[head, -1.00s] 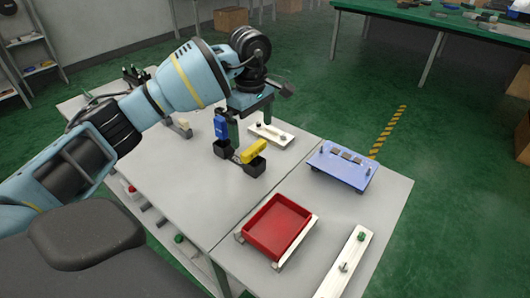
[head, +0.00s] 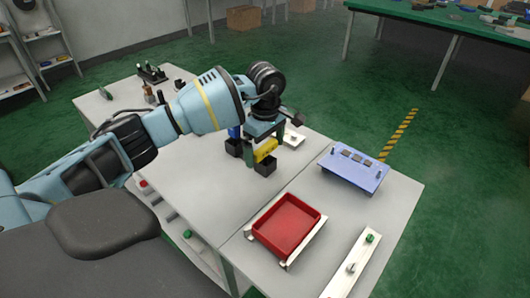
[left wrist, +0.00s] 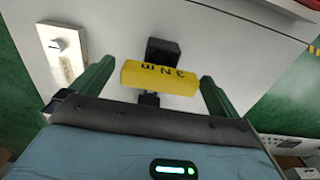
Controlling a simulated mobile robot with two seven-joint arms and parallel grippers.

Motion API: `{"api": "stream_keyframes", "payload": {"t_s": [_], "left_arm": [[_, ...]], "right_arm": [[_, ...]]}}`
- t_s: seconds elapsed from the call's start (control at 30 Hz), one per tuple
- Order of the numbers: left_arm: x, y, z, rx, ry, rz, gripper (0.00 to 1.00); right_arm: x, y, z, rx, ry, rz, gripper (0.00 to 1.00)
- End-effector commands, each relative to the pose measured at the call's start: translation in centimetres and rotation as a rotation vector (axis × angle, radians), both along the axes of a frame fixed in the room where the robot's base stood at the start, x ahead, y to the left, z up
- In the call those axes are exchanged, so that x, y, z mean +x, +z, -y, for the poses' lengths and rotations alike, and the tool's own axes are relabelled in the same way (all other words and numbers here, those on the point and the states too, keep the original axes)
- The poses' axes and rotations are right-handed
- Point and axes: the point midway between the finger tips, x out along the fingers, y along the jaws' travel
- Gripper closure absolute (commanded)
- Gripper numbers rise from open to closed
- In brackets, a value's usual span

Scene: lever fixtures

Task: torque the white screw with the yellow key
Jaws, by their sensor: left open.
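The yellow key (head: 266,150) sits in a black holder (head: 265,167) on the grey table. In the left wrist view the key (left wrist: 160,77) bears the marking "3 N m". My left gripper (head: 264,148) is open above the holder. In the left wrist view its green fingers (left wrist: 153,91) stand on either side of the key, with gaps visible. A blue key (head: 235,132) in a second black holder is partly hidden behind my gripper. I cannot make out which screw is the white one. My right gripper is not in view.
A white plate with a small fitting (left wrist: 62,48) lies beyond the keys. A red tray (head: 289,222), a blue plate on stands (head: 353,168) and a white bar with fittings (head: 353,262) are at the right. Bare table (head: 205,195) lies in front of the keys.

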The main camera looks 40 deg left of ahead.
Motion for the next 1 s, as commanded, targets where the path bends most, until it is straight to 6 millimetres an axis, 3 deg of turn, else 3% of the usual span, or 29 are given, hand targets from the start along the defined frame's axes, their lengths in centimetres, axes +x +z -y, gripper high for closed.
{"api": "stream_keyframes", "payload": {"t_s": [0.27,0.63,0.87,1.0], "left_arm": [[0.0,-0.4,0.0,0.0,0.0,0.001,0.0],[0.0,-0.3,0.0,0.0,0.0,0.001,0.47],[0.0,-0.2,0.0,0.0,0.0,0.002,0.47],[0.1,1.0,0.0,0.0,0.001,0.004,0.47]], "right_arm": [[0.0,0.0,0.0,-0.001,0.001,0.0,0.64],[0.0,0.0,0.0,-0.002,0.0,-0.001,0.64],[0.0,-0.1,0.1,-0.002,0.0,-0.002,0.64],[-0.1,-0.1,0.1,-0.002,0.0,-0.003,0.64]]}}
